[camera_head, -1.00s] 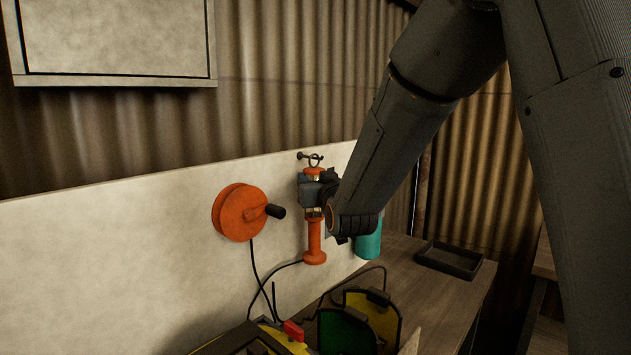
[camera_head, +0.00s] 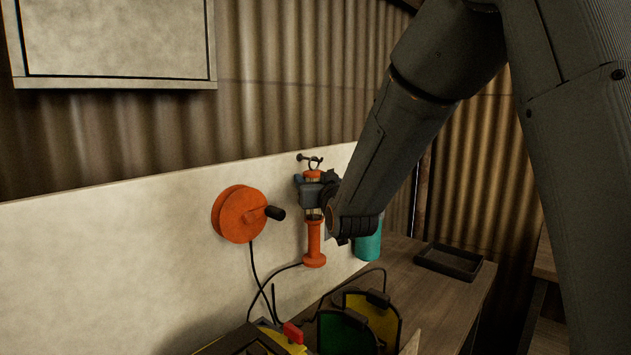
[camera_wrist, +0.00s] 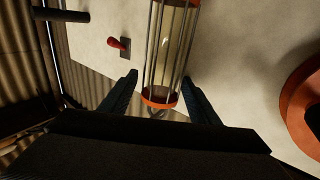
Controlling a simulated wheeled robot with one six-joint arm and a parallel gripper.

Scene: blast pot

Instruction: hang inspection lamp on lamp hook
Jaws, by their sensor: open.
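The inspection lamp (camera_head: 314,238) has an orange handle, a wire cage and an orange cap. It hangs upright by the back wall, handle down. The ring at its top is at the lamp hook (camera_head: 303,157), a dark peg on the wall, and appears to be looped over it. My gripper (camera_head: 313,188) is open around the lamp's upper cage. In the wrist view the lamp cage (camera_wrist: 168,45) stands between the two spread fingers (camera_wrist: 160,80), with gaps visible on both sides. The hook is not clearly identifiable there.
An orange cable reel (camera_head: 240,213) is on the wall to the left, also in the wrist view (camera_wrist: 306,105). A teal cylinder (camera_head: 369,242) stands behind my wrist. A dark tray (camera_head: 450,261) lies on the bench. Green and yellow items (camera_head: 345,333) stand in front.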

